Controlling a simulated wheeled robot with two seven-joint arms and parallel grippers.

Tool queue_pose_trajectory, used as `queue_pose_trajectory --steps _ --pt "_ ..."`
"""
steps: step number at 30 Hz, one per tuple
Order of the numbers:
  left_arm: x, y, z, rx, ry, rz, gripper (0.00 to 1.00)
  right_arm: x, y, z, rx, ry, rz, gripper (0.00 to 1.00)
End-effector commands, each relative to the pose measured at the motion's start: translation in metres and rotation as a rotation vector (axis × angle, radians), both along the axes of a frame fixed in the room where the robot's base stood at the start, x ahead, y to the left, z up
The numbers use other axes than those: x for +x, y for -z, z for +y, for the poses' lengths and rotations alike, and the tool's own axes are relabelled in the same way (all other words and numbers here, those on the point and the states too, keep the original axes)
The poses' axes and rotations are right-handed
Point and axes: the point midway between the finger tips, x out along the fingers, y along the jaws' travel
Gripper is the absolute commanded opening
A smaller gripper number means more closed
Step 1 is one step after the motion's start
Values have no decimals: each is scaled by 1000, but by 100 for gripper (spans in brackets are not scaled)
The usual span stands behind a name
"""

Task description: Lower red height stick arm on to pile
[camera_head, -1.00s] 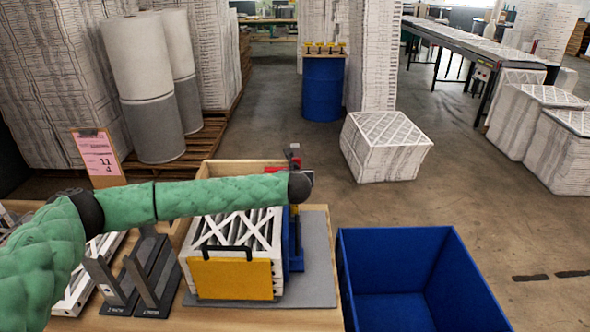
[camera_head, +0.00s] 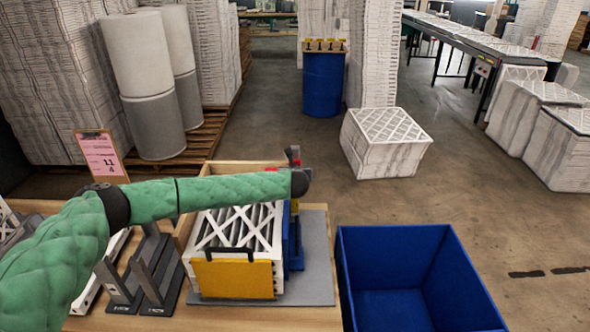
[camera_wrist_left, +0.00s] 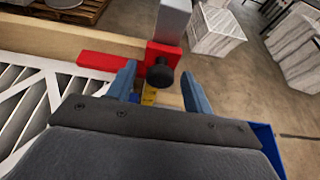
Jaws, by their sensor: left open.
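The pile of white pleated filters (camera_head: 232,232) stands on a grey mat, with a yellow plate with a black handle (camera_head: 233,278) at its front. The height stick's grey post (camera_wrist_left: 173,18) stands at the pile's right side. On it, the red slider with its red arm (camera_wrist_left: 106,63) pointing left towards the pile shows in the wrist view, with a black knob (camera_wrist_left: 160,76) facing me. My left gripper (camera_wrist_left: 158,88) is open, its blue-grey fingers on either side of the knob; contact is unclear. In the head view my green-sleeved arm hides most of the slider.
A blue bin (camera_head: 410,280) is right of the wooden table (camera_head: 250,316). Dark metal stands (camera_head: 150,270) are left of the pile. A pink sign (camera_head: 101,157) is at the back left. The floor behind the bin is clear up to a stack of filters (camera_head: 385,145).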

Motion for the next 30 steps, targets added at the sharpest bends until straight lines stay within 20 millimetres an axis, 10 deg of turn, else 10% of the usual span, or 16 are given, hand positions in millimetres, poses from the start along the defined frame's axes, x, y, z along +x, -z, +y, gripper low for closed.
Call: queue_pose_trajectory --steps 3,11,30 --pt "0 0 0 0 0 0 51 0 0 0 0 0 0 49" --pt "0 0 0 -1 0 0 0 0 0 2 2 1 0 49" --pt "0 42 0 -1 0 0 0 35 11 4 3 0 -26 49"
